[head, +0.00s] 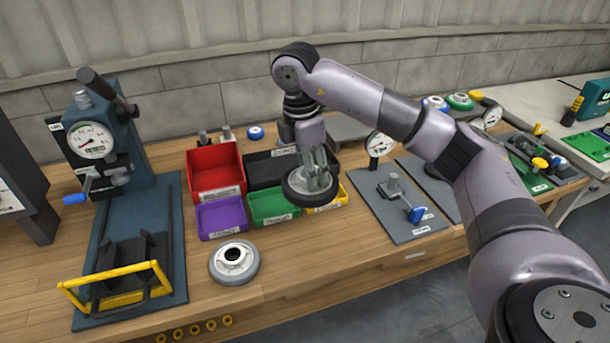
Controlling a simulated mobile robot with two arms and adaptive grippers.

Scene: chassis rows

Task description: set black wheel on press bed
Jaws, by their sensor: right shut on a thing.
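My right gripper (316,172) is shut on the black wheel (296,196), a dark tyre with a light grey hub. It holds the wheel above the small bins in the middle of the bench. The press (105,150) stands at the left with a dial gauge and a blue-tipped handle. Its blue-grey press bed (171,225) reaches toward the front edge and carries a black fixture (130,258) behind a yellow bar guard (118,275). The wheel is apart from the bed, well to its right. My left gripper is not in view.
A grey wheel (234,262) lies on the bench between press and held wheel. Red (215,168), purple (222,217), green (271,205), black and yellow bins stand close together behind it. A grey fixture plate (400,222) with a blue-handled clamp lies to the right.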

